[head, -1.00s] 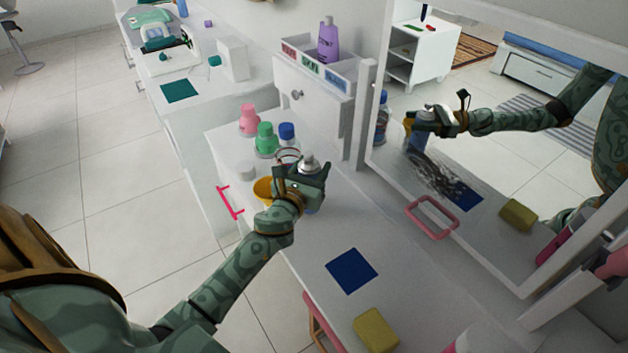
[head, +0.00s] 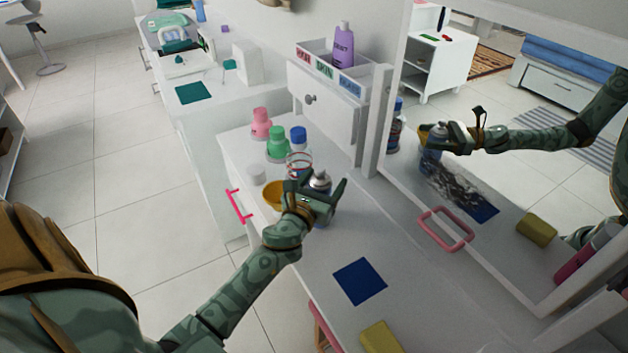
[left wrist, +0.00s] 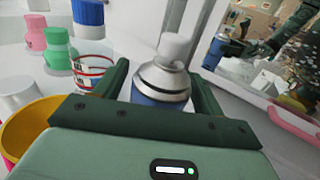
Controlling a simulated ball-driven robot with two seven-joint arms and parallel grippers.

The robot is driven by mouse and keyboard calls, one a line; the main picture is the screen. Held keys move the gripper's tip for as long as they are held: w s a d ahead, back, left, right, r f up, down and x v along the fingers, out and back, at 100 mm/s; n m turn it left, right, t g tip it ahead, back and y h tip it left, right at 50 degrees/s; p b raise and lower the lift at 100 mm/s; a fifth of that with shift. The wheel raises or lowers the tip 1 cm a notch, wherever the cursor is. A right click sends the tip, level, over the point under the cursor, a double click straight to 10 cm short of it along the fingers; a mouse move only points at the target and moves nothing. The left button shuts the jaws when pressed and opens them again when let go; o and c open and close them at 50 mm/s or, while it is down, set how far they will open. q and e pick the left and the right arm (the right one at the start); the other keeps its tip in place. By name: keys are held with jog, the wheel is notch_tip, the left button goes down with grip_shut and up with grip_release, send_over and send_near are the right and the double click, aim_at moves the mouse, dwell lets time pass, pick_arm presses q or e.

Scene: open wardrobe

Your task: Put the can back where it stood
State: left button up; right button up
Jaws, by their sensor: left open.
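The can (head: 320,181) is a spray can with a blue body, a silver shoulder and a pale cap. It is upright over the white vanity top (head: 330,245), and its base looks to be on or very near it. My left gripper (head: 322,194) is open around the can. In the left wrist view the can (left wrist: 161,85) is between the two fingers of the gripper (left wrist: 163,88), with a gap beside it; its lower part is hidden. A dark blue square (head: 360,281) lies bare on the top, nearer me. My right gripper is not in view.
Behind the can are a pink bottle (head: 261,123), a green bottle (head: 277,145), a blue-capped bottle (head: 298,139) and a red-rimmed glass (head: 299,161). A yellow bowl (head: 274,194) is close left of my gripper. A yellow block (head: 381,338) lies in front. A smeared mirror (head: 470,170) stands right.

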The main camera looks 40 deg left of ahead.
pick_arm(q)
jog(key=s+d+b, duration=0.1)
jog(key=s+d, duration=0.1)
jog(key=s, duration=0.9)
jog(key=shift+s+d, duration=0.15)
jog(key=shift+s, duration=0.15)
